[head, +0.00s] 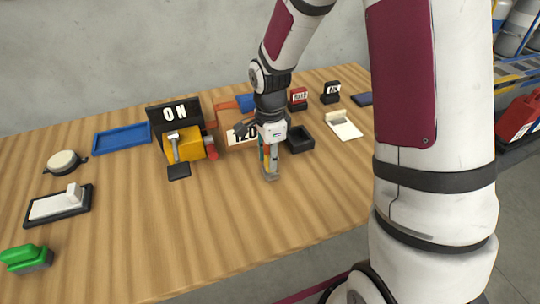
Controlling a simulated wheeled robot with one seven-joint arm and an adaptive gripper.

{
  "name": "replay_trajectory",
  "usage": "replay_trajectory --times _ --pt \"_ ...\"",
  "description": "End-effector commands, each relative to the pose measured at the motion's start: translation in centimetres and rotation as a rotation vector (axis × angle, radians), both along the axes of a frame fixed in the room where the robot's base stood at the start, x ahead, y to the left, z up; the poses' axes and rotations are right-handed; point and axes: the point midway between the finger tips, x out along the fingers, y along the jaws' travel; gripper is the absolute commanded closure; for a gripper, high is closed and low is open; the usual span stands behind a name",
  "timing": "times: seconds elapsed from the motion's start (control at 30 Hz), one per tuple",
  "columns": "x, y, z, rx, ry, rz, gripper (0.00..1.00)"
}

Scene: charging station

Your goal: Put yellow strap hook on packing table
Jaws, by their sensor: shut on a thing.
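My gripper (269,170) points down over the middle of the wooden packing table (230,240). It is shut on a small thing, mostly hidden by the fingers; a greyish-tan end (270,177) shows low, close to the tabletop. I cannot tell whether this end touches the table, nor whether the held thing is the yellow strap hook. A yellow block (188,146) with a grey metal hammer-like or hook-like piece (175,150) on it stands left of my gripper, apart from it.
A black ON sign (175,112) stands behind the yellow block. A black open box (299,139) is right of my gripper. A white card (240,136) stands behind it. A blue tray (122,137), a black-and-white holder (60,204) and a green-handled thing (26,259) lie left. The front middle is clear.

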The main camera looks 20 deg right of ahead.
Motion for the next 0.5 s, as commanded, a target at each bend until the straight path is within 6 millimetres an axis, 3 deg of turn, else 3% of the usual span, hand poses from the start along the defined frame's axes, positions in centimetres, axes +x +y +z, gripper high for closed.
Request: replay_trajectory --times 0.27,0.3,0.33,0.37,0.5 --pt "0.04 0.00 -0.31 0.000 -0.001 -0.001 1.00" --pt "0.01 -0.01 -0.23 0.000 -0.001 -0.002 0.65" --pt "0.01 -0.01 -0.21 0.000 -0.001 -0.001 0.58" --pt "0.00 -0.01 -0.20 0.000 -0.001 -0.001 0.54" --pt "0.00 -0.01 -0.19 0.000 -0.001 -0.001 0.54"
